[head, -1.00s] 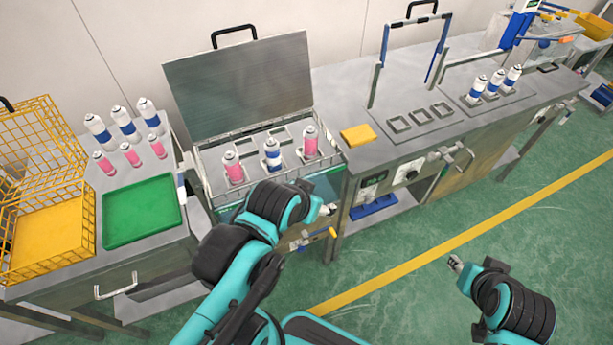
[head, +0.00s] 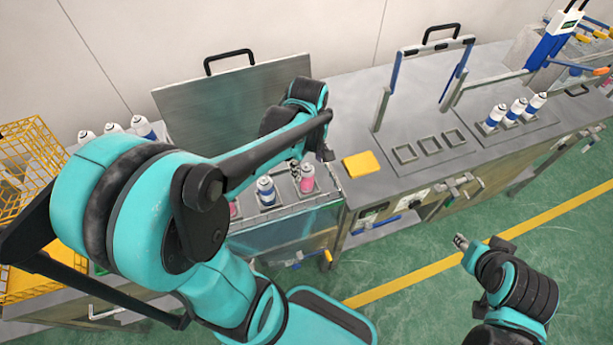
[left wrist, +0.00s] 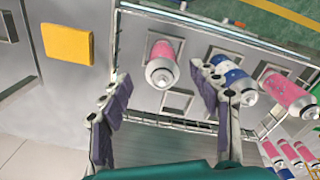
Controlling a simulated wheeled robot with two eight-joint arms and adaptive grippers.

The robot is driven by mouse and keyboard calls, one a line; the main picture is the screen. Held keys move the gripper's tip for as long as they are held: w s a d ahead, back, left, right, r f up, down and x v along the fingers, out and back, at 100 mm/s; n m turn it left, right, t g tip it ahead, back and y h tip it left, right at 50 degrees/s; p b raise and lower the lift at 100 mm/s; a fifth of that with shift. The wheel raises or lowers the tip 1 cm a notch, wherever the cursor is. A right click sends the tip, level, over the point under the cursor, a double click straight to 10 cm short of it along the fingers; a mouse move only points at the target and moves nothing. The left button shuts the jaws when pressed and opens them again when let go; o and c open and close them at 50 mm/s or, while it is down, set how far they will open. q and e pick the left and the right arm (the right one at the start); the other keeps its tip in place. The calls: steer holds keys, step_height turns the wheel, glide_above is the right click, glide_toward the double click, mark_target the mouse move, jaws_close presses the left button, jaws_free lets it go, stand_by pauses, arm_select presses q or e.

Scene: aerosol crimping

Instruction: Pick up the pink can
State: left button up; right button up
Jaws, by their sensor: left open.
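A pink can (head: 307,178) with a silver top stands in the right holder of the open bath's rack. It shows in the left wrist view (left wrist: 164,66) just beyond the gap between my fingers. My left gripper (left wrist: 160,88) is open and empty, pointing down above the rack; its arm hides much of the bath in the head view. A blue-and-white can (head: 266,190) stands in the middle holder, close to one finger in the left wrist view. Another pink can (left wrist: 288,96) stands beyond it, mostly hidden in the head view. My right gripper (head: 460,242) hangs over the floor, its jaws too small to read.
The wire rack's rim (left wrist: 185,14) and the raised lid (head: 225,95) bound the bath. A yellow block (head: 361,164) lies on the bench to the right, near empty square holders (head: 428,145). Blue-and-white cans (head: 516,108) stand farther right. A yellow basket (head: 35,160) is at left.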

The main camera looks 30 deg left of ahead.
mark_target(307, 179)
arm_select(q)
steer(key=shift+w+a+f+n, duration=0.15)
steer(key=shift+f+n, duration=0.05)
steer(key=shift+n, duration=0.1)
step_height(307, 179, down, 8)
steer(key=b, duration=0.3)
steer(key=shift+r, duration=0.1)
steer(key=c, duration=1.3)
steer(key=shift+r, duration=0.15)
steer(key=shift+c, duration=0.2)
